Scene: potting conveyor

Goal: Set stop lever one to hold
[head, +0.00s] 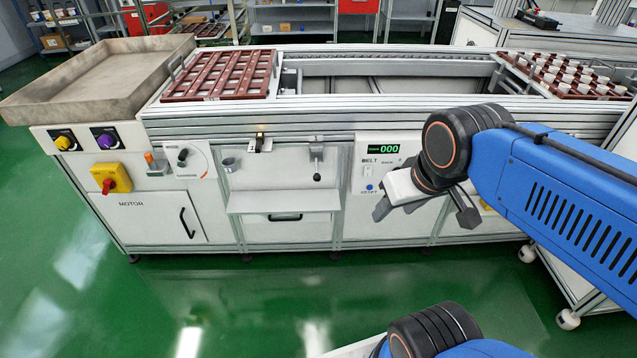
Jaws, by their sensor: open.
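A lever with a black ball knob (316,165) hangs down from a small bracket on the conveyor's front, above a white shelf. It may be stop lever one, but no label on it can be read. My gripper (384,209) is open and empty, in front of the belt panel. It is to the right of the black-knobbed lever and apart from it. My arm hides part of the front on the right.
The belt panel has a green counter display (384,149) reading 000. A red-and-yellow rotary switch (110,178) sits at left above the motor door (150,218). The white shelf (284,201) juts out below the black-knobbed lever. A brown grid tray (220,75) lies on top. Green floor in front is clear.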

